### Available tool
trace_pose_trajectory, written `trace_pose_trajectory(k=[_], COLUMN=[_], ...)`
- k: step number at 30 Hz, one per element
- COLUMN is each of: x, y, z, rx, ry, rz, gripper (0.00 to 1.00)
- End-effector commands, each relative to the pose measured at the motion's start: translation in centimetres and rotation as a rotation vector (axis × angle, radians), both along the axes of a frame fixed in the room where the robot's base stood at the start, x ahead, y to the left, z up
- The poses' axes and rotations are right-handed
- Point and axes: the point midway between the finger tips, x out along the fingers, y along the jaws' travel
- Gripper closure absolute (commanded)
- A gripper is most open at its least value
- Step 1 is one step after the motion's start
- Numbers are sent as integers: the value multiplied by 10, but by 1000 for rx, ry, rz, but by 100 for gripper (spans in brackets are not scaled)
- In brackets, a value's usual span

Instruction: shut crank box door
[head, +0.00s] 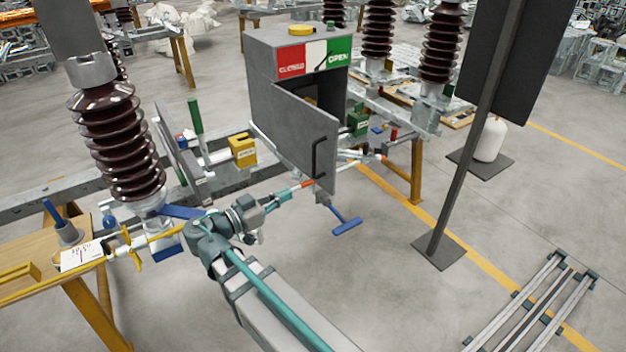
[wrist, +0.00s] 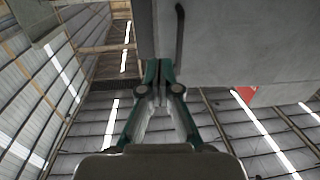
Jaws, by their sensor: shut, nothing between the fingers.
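The grey crank box (head: 262,90) stands on the bench frame, with a red CLOSED and green OPEN label on its top front. Its door (head: 300,125) hangs open, swung out toward the right, with a dark bar handle (head: 317,157) on its outer face. My gripper (head: 289,195) is shut and empty, low and left of the door's lower free corner. In the wrist view my gripper (wrist: 158,65) points up beside the door panel (wrist: 240,40), and the handle (wrist: 180,45) is just right of the fingertips. I cannot tell whether they touch the door.
A blue crank handle (head: 347,228) sticks out below the door. A brown insulator (head: 117,145) stands left of my arm, and a dark post (head: 460,150) stands at right. A yellow box (head: 243,150) sits left of the crank box. Open floor lies between door and post.

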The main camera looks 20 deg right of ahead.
Motion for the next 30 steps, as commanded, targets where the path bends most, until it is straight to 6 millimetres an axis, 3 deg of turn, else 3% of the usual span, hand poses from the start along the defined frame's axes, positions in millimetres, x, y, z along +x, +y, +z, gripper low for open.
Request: trace_pose_trajectory(k=[8, 21, 30], x=[4, 24, 31], y=[-22, -100, -132], z=[1, 2, 0], rx=[6, 8, 8], ry=[-18, -16, -16], rz=[-2, -2, 0], gripper=[100, 100, 100])
